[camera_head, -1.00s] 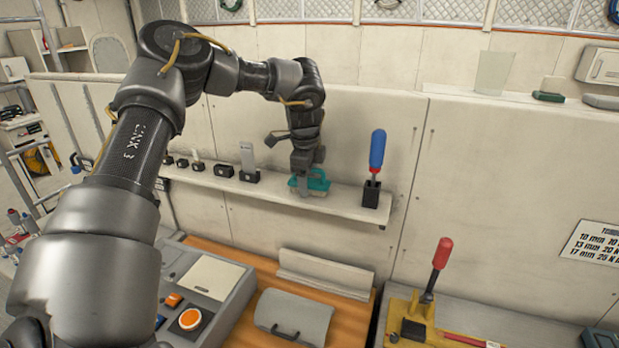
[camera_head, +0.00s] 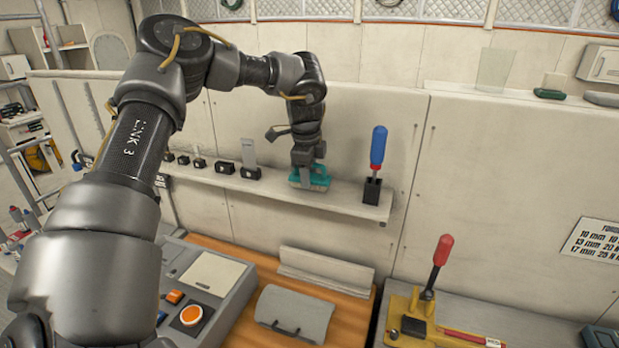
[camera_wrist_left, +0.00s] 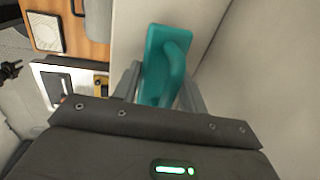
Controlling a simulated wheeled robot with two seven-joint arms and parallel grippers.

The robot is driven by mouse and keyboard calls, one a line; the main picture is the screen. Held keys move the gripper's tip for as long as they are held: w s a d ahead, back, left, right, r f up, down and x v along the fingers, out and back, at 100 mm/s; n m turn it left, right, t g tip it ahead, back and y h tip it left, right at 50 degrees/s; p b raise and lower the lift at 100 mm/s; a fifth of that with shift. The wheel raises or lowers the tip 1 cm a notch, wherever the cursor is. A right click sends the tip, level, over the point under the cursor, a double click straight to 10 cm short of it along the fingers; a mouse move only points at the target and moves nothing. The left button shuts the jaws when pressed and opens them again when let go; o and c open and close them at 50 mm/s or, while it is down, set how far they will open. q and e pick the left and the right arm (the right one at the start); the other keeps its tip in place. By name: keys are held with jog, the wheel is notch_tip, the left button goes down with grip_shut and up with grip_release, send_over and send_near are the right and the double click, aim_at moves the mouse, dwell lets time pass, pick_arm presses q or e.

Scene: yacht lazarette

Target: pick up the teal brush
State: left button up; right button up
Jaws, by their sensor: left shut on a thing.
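The teal brush (camera_head: 318,176) is at the shelf on the wall, left of the blue-handled screwdriver. In the left wrist view the teal brush (camera_wrist_left: 166,62) shows its handle between the two fingers. My left gripper (camera_head: 308,170) comes down on the brush from above and is shut on it. In the left wrist view its fingers (camera_wrist_left: 160,88) stand on either side of the handle. I cannot tell whether the brush still touches the shelf. The bristles are mostly hidden. My right gripper is not in view.
The shelf (camera_head: 345,203) also holds a blue-handled screwdriver (camera_head: 377,148) in a black block close to the right, and several small black holders to the left. Below are a grey control panel (camera_head: 215,275), an orange-brown bench and a red-handled tool (camera_head: 440,255).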

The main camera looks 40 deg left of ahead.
pick_arm(q)
notch_tip(320, 180, up, 5)
jog(key=shift+f+b, duration=0.1)
jog(key=shift+b, duration=0.95)
notch_tip(320, 180, up, 4)
jog(key=shift+d+r+p, duration=0.1)
jog(key=shift+r+p, duration=0.05)
jog(key=shift+p, duration=0.6)
jog(key=shift+r, duration=0.2)
jog(key=o, duration=0.4)
jog(key=shift+c, duration=1.4)
